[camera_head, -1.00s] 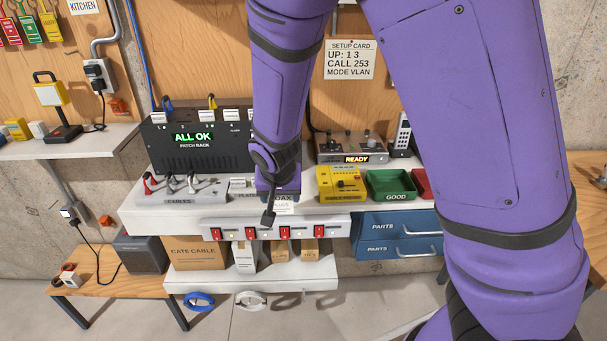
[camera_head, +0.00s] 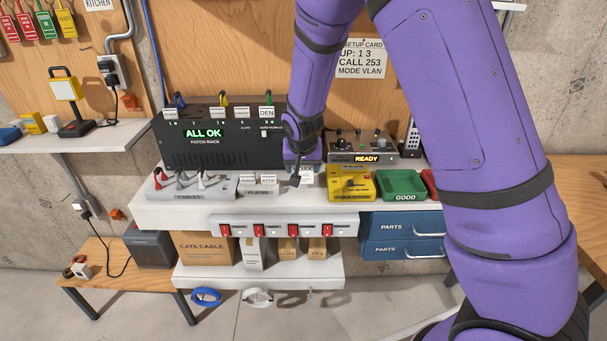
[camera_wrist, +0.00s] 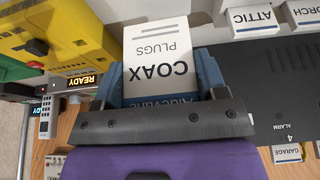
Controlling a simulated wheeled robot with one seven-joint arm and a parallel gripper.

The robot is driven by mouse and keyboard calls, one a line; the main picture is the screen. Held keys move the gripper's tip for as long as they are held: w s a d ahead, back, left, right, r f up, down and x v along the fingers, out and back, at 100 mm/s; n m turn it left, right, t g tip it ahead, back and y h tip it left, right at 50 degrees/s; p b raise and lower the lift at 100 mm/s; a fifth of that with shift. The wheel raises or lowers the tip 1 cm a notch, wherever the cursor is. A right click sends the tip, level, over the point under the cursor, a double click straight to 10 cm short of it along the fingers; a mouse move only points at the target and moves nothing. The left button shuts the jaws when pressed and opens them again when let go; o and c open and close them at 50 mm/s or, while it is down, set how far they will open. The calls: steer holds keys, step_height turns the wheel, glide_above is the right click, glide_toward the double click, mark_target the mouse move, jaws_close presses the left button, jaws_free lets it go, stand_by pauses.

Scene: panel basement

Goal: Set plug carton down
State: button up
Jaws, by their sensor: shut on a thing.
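The plug carton, a white box lettered COAX PLUGS (camera_wrist: 158,60), is held between the two blue fingers of my gripper (camera_wrist: 158,80) in the wrist view. My gripper is shut on it. In the head view my gripper (camera_head: 303,172) is over the white bench (camera_head: 290,202), between the plates tray and the yellow device. Only a sliver of the carton (camera_head: 307,177) shows there, the rest hidden by my wrist. I cannot tell whether the carton's base touches the bench.
The yellow device (camera_head: 352,187) is close on the right, with the green GOOD tray (camera_head: 402,185) beyond. The plates tray (camera_head: 259,190) is on the left. Behind stand the patch rack (camera_head: 215,150) showing ALL OK and the READY unit (camera_head: 362,150). Red switches (camera_head: 293,230) line the front strip.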

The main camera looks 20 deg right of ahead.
mark_target(303, 174)
steer(key=shift+w+d+f, duration=0.1)
steer(key=shift+w+d, duration=0.25)
steer(key=shift+w, duration=0.15)
steer(key=shift+f, duration=1.65)
steer(key=shift+f, duration=0.1)
steer(key=o, duration=1)
steer(key=shift+a, duration=0.1)
steer(key=shift+v, duration=6.25)
